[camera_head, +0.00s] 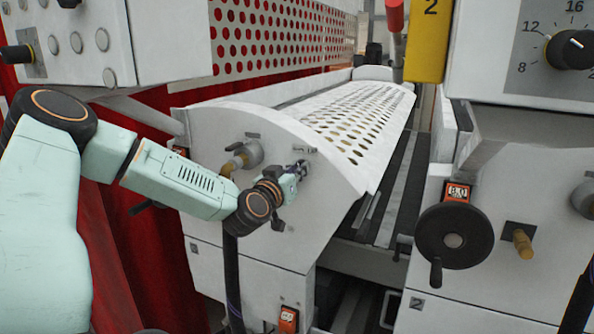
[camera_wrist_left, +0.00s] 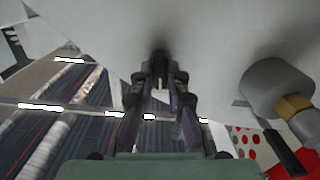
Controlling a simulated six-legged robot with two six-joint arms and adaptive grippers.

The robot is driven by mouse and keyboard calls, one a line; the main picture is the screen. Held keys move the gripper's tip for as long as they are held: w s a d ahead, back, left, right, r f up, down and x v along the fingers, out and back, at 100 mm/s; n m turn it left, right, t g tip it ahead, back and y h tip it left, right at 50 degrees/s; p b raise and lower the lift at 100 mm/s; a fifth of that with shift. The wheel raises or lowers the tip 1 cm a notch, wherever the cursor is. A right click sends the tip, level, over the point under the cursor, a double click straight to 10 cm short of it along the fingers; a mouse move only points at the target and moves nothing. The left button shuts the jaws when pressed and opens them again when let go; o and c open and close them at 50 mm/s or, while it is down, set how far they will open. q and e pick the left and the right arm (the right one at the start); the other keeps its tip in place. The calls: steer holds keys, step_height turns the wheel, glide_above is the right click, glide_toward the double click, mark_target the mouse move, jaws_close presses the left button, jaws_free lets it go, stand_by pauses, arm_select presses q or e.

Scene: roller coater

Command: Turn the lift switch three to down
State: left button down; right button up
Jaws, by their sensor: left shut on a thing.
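My left gripper (camera_head: 297,170) reaches in from the left to the white side panel of the middle machine unit. It is shut on a small dark switch (camera_wrist_left: 159,56), the lift switch, which stands out from this panel. The fingers hide most of the switch in the head view, so I cannot tell which way it points. In the left wrist view, my left gripper (camera_wrist_left: 160,85) has both fingers against the switch at the panel face. My right gripper is not in view.
A grey fitting with a brass end (camera_head: 242,157) sticks out of the panel left of my gripper, and shows in the left wrist view (camera_wrist_left: 280,90). A black handwheel (camera_head: 454,236) stands on the right unit. A perforated white cover (camera_head: 355,115) lies behind the panel.

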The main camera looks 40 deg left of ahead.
arm_select(q)
steer(key=shift+a+r+n+b, duration=0.1)
steer(key=shift+r+n+b, duration=0.1)
steer(key=shift+n, duration=0.9)
steer(key=shift+a+r+n+b, duration=0.1)
steer(key=shift+r+n, duration=0.05)
steer(key=shift+n, duration=0.95)
steer(key=c, duration=1.8)
jaws_free()
steer(key=o, duration=0.5)
steer(key=shift+d+f, duration=0.1)
steer(key=shift+f, duration=0.15)
steer(key=shift+c, duration=0.2)
